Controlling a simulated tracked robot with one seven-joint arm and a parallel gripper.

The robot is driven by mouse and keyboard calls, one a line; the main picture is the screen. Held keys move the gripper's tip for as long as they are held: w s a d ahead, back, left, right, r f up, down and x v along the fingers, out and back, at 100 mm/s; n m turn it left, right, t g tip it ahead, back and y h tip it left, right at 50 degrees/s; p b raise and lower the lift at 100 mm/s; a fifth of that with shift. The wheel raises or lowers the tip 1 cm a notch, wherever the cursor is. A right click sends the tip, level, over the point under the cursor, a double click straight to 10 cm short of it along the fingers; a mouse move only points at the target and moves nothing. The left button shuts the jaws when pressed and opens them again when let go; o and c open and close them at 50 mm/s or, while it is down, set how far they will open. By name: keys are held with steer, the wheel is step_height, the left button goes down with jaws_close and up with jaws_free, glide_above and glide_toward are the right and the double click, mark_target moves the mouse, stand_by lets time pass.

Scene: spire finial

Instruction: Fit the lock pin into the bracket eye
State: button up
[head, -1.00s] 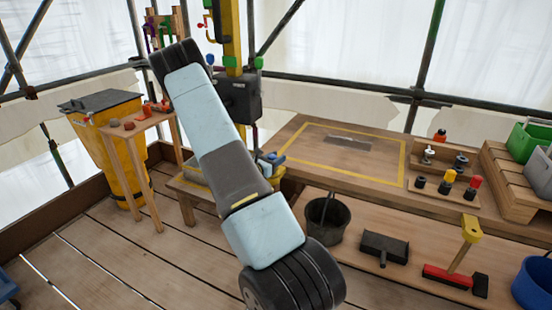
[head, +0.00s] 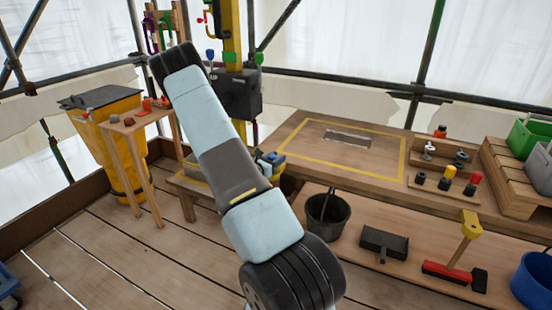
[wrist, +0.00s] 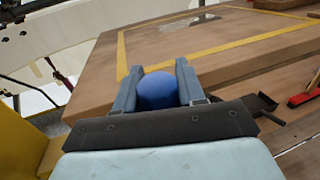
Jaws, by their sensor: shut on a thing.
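My gripper (wrist: 157,76) is shut on a blue rounded knob (wrist: 157,92), seen between the two grey-blue fingers in the wrist view. This looks like the head of the lock pin, but its shank is hidden. In the head view the gripper (head: 270,158) is small and partly behind my arm, near the left end of the workbench and low above a small wooden stand. I cannot make out the bracket eye for certain. The yellow mast (head: 231,30) stands behind, with a dark box (head: 237,92) and green and red knobs on it.
The workbench (head: 300,128) fills the right, with a yellow-taped area. A tray there holds black, yellow and red-topped pieces (head: 460,175). A yellow bin (head: 118,150) and a small wooden table (head: 135,124) stand left.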

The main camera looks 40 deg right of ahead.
steer(key=o, duration=1.3)
steer(key=shift+c, duration=0.2)
steer(key=s+a, duration=0.1)
steer(key=a, duration=1.2)
steer(key=shift+s+a, duration=0.3)
steer(key=shift+a, duration=0.1)
steer(key=s+a+r+m+g+y, duration=0.3)
steer(key=s+r+m, duration=0.25)
steer(key=r, duration=0.25)
steer(key=s+a+r+m+g+y, duration=0.3)
steer(key=s+a+r+m+y, duration=0.15)
steer(key=r+m, duration=0.35)
steer(key=s+a+r+m+t+y, duration=0.3)
steer(key=s+a+r+t+y, duration=0.1)
steer(key=s+a+r, duration=0.3)
steer(key=s+a+r+m+t+y, duration=0.3)
steer(key=s+a+r+t+y, duration=0.2)
steer(key=a+r, duration=0.6)
steer(key=shift+s+a+y, duration=0.65)
steer(key=shift+s+a, duration=0.3)
steer(key=shift+s, duration=0.05)
